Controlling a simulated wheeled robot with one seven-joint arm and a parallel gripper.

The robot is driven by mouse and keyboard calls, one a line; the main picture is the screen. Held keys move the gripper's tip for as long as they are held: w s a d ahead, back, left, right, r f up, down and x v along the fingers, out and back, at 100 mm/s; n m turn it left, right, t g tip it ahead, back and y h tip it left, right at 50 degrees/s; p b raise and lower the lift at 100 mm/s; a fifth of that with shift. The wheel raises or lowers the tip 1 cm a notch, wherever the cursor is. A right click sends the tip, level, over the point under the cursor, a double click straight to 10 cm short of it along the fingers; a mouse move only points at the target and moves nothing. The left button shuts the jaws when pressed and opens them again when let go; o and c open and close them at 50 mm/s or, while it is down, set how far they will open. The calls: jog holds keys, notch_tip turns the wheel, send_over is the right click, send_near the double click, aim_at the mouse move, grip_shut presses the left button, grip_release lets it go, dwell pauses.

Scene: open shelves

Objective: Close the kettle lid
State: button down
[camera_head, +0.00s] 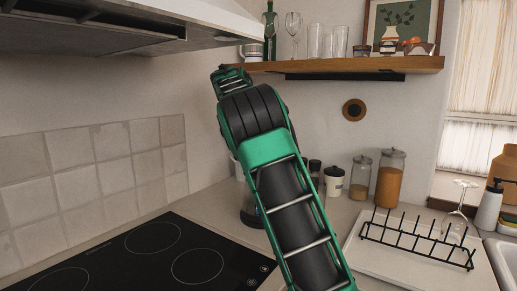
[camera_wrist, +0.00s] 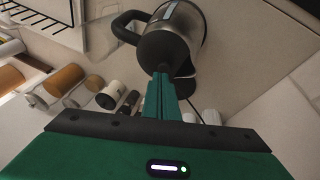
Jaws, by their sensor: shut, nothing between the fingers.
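The kettle (camera_wrist: 190,22) has a steel body and a black handle (camera_wrist: 124,28); it is at the top of the wrist view. Its dark lid (camera_wrist: 162,48) shows just beyond my fingertips; I cannot tell its exact angle. My gripper (camera_wrist: 161,76) is shut and empty, with its tips at or very near the lid's edge. Whether they touch is unclear. In the head view my arm hides most of the kettle; only its dark lower part (camera_head: 250,214) shows on the counter behind the arm.
A black hob (camera_head: 150,255) lies at left. Jars (camera_head: 389,180) stand behind on the right, near a dish rack (camera_head: 418,240) on a white board. A wooden shelf (camera_head: 400,64) with glasses and a range hood (camera_head: 120,25) are above.

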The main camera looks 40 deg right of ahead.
jog(key=shift+w+a+f, duration=0.2)
jog(key=shift+w+f, duration=0.45)
jog(key=shift+f, duration=0.15)
jog(key=shift+w+a+f, duration=0.15)
jog(key=shift+a+f, duration=0.05)
jog(key=shift+f, duration=0.1)
